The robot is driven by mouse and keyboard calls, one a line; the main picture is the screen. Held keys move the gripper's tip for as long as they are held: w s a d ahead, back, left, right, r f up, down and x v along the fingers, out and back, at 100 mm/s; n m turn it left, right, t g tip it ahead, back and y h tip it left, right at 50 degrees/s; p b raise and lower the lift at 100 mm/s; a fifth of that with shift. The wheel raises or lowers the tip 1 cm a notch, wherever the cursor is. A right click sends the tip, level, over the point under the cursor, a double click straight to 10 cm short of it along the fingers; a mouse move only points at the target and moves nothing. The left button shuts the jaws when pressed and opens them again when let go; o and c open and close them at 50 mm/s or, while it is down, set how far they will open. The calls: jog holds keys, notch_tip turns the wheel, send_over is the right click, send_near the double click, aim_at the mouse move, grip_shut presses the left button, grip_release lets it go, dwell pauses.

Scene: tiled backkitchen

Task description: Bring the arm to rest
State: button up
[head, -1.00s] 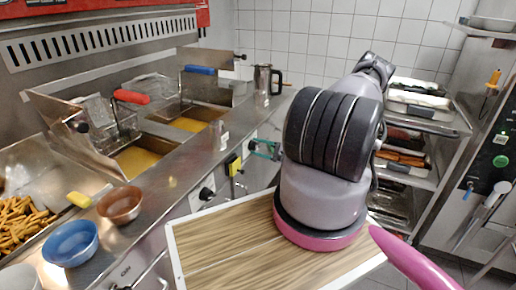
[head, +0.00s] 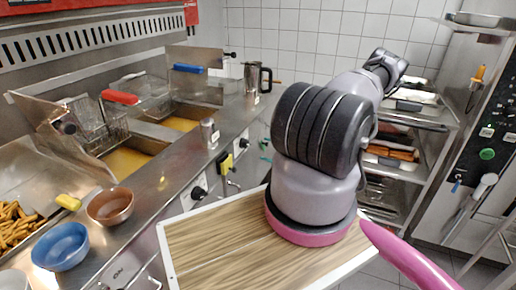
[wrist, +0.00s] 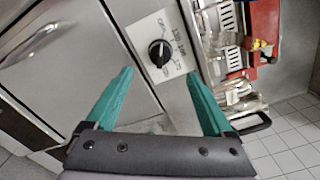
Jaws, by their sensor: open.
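My gripper (wrist: 160,75) shows in the wrist view with its two teal fingers spread wide apart. Nothing is between them. A black knob on a white plate (wrist: 160,52) on a steel front shows beyond the fingertips, apart from them as far as I can tell. In the head view my grey and black arm (head: 316,190) rises in the middle and reaches away to the upper right. It hides most of my gripper there; only small teal bits show at its left edge, near the fryer counter's front.
A steel counter (head: 170,178) runs along the left with fryer baskets, a blue bowl (head: 61,246), a brown bowl (head: 110,206) and a steel jug (head: 251,78). A shelf rack with trays (head: 409,124) stands behind my arm. Tiled floor shows at the lower right.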

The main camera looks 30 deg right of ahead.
jog(key=shift+v, duration=0.95)
jog(key=shift+r, duration=0.1)
jog(key=s+a+r+n+g+h, duration=0.1)
jog(key=a+r+n+g, duration=0.3)
jog(key=r, duration=0.6)
jog(key=a+r+n+g+h, duration=0.1)
jog(key=a+r+n+g, duration=0.3)
jog(key=r, duration=0.7)
jog(key=s+a+r+n+g+h, duration=0.1)
jog(key=a+r+n+g, duration=0.1)
jog(key=a+r+g, duration=0.6)
jog(key=s+a+r+n+t+h, duration=0.1)
jog(key=s+a+r+t+h, duration=0.2)
jog(key=s+r, duration=0.5)
jog(key=s+a+r+n+t+h, duration=0.1)
jog(key=s+a+r+t+h, duration=0.2)
jog(key=r, duration=1)
jog(key=s+t, duration=0.3)
jog(key=s, duration=0.2)
jog(key=shift+s, duration=0.3)
